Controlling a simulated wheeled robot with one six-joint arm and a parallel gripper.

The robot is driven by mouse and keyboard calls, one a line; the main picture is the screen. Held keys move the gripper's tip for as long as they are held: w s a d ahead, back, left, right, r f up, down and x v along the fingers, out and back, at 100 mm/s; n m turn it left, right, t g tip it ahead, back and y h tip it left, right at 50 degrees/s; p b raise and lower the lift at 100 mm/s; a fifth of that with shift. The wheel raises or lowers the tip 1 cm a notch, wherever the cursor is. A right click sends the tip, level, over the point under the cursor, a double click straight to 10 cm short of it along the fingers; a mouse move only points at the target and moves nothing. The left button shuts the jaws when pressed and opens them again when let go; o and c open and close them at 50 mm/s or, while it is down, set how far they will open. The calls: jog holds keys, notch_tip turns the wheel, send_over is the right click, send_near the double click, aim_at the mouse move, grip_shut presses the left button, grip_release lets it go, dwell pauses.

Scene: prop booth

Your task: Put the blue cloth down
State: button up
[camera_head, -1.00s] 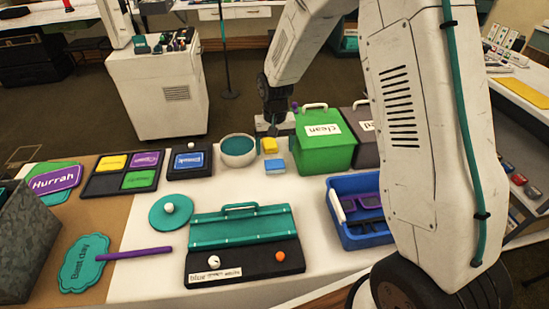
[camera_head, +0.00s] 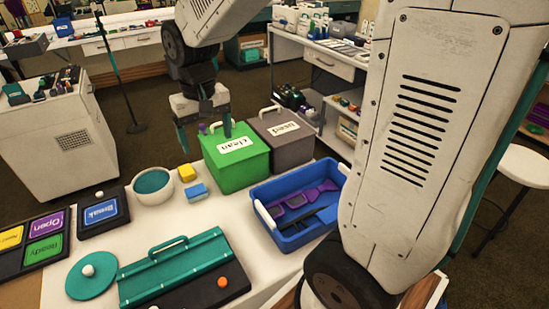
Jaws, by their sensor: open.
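The blue cloth (camera_head: 195,192) looks like a small folded block, light blue on top. It lies flat on the white table, just in front of a similar yellow block (camera_head: 186,173). My gripper (camera_head: 203,132) hangs fingers-down behind them, at the back left of the green bin (camera_head: 232,166). Its two teal fingers are spread apart and nothing shows between them. The gripper is apart from the blue cloth. The green bin, labelled "clean", hides part of the space behind it.
A grey bin labelled "used" (camera_head: 293,150) adjoins the green one. A blue crate (camera_head: 290,243) holds purple goggles (camera_head: 298,200). A white bowl with teal contents (camera_head: 153,187), a teal toolbox-like tray (camera_head: 178,262) and a round teal lid (camera_head: 91,277) stand around. White table lies bare between bowl and tray.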

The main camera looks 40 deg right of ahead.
jog(key=s+r, duration=0.2)
jog(key=s, duration=0.9)
jog(key=s+d+r+n, duration=0.1)
jog(key=s+r, duration=0.2)
jog(key=s, duration=0.7)
jog(key=shift+s+d+r+t, duration=0.15)
jog(key=shift+s+r+t, duration=0.15)
jog(key=shift+s, duration=0.1)
jog(key=shift+o, duration=0.5)
